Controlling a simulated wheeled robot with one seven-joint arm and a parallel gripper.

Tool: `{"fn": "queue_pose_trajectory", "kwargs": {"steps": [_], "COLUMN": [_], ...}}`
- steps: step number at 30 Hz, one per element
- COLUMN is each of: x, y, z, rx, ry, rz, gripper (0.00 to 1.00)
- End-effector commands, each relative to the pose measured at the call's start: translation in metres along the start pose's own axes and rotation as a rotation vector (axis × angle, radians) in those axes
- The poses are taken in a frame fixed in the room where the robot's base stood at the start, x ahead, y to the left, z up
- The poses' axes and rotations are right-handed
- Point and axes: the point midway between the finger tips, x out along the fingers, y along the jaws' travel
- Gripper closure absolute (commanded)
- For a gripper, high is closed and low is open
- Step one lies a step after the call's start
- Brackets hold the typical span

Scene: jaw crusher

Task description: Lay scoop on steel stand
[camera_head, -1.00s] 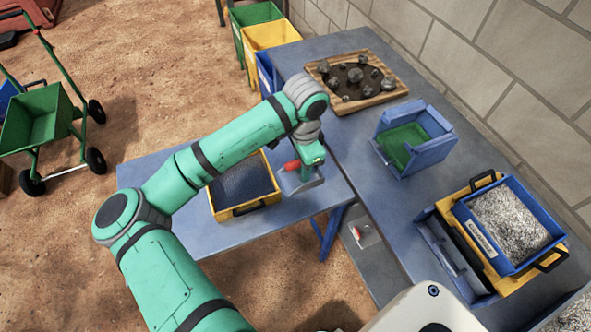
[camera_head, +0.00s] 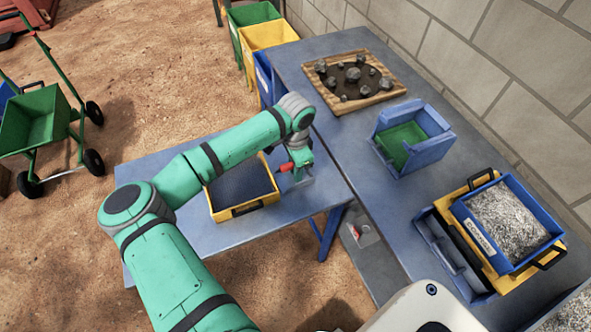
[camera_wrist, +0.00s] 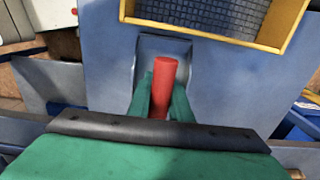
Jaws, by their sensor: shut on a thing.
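My gripper (camera_head: 299,163) is shut on the red handle of the scoop (camera_head: 286,167), over the blue side table, by the right side of the yellow-framed tray. In the wrist view the red handle (camera_wrist: 165,85) stands between my green fingers, pointing away from the wrist. A grey-blue pan shape with raised sides (camera_wrist: 183,50) shows behind the handle, in front of the blue tabletop. It looks like the scoop's pan, but its lower part is hidden by the gripper. I cannot clearly pick out the steel stand, or tell whether the scoop touches anything below.
The yellow-framed tray (camera_head: 256,204) lies left of my gripper. On the main blue table (camera_head: 345,128) are a wooden tray of rocks (camera_head: 388,93), a blue box with green inside (camera_head: 428,150) and a blue gravel tray (camera_head: 486,240). A wall stands behind.

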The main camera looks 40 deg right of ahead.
Motion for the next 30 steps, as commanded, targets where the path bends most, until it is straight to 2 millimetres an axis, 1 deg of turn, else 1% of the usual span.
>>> {"fn": "queue_pose_trajectory", "kwargs": {"steps": [6, 7, 9, 17, 21, 23, 26, 30], "x": [0.002, 0.002, 0.002, 0.002, -0.003, -0.01, -0.026, -0.056], "y": [0.0, 0.0, 0.0, 0.0, 0.0, 0.0, 0.0, 0.0], "z": [0.0, 0.0, 0.0, 0.0, 0.0, 0.0, 0.0, -0.001], "rx": [0.0, 0.0, 0.0, 0.0, 0.0, 0.0, 0.0, 0.0], "ry": [0.001, 0.0, 0.0, 0.0, 0.0, 0.0, 0.001, 0.002], "rz": [0.001, 0.001, 0.0, 0.0, -0.001, -0.001, -0.002, -0.003], "gripper": [1.0, 0.77, 0.63, 0.63, 0.63, 0.63, 0.63, 0.63]}}
